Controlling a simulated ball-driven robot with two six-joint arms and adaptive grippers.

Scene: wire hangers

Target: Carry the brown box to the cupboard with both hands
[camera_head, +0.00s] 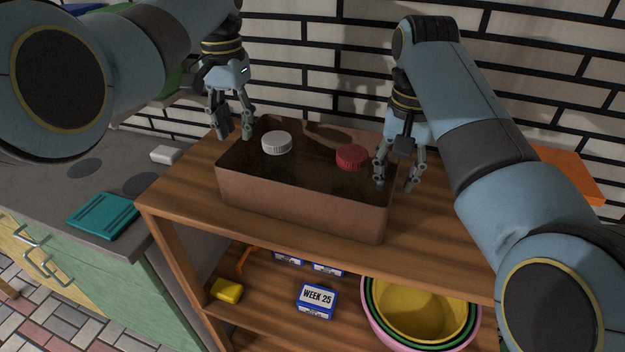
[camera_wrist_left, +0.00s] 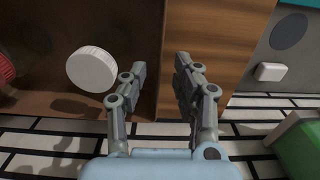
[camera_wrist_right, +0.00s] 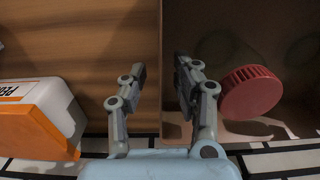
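The brown box (camera_head: 300,205) is an open-topped tray on top of a wooden shelf unit (camera_head: 180,200). Inside it are a white ribbed lid (camera_head: 277,142) and a red ribbed lid (camera_head: 351,157). My left gripper (camera_head: 235,134) points down at the box's left end, open, with one finger on each side of the end wall in the left wrist view (camera_wrist_left: 160,88). My right gripper (camera_head: 396,182) points down at the right end, open, its fingers also on either side of the wall in the right wrist view (camera_wrist_right: 162,88). I cannot tell whether either touches the wall.
A grey counter (camera_head: 50,165) with green and yellow fronts stands at left, holding a teal book (camera_head: 103,215) and a white block (camera_head: 165,155). Lower shelves hold nested bowls (camera_head: 420,310), a "WEEK 25" box (camera_head: 316,300) and a yellow block (camera_head: 226,290). A brick wall is behind.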

